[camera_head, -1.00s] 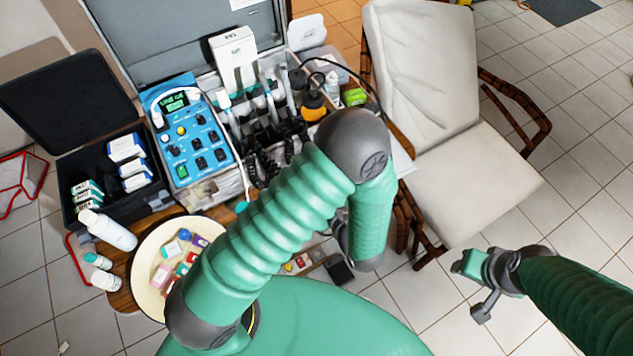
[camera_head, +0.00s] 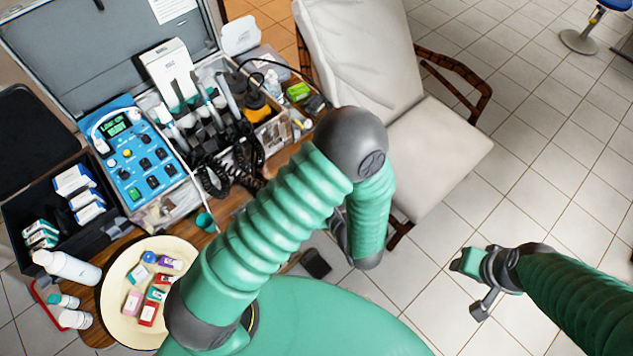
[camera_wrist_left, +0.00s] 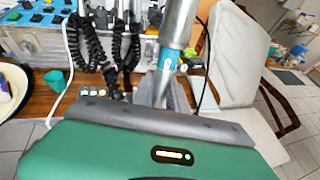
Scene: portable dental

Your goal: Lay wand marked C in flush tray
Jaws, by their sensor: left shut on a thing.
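My left gripper (camera_wrist_left: 160,95) is shut on a silver metal wand (camera_wrist_left: 180,30) with a blue and white band, in the left wrist view. In the head view my left forearm hides most of that gripper and the wand. Several other wands (camera_head: 205,105) stand in the open case (camera_head: 165,212), with black coiled cords below. I cannot pick out a flush tray with certainty. My right gripper (camera_head: 480,268) is over the tiled floor at the right, away from the table; its jaws are too unclear to judge.
A blue control box (camera_head: 140,160) sits in the case. A cream round plate (camera_head: 117,310) with small boxes and white bottles (camera_head: 68,267) are at the left. A teal cup (camera_head: 205,221) stands near the case front. A cream chair (camera_head: 430,150) is behind my arm.

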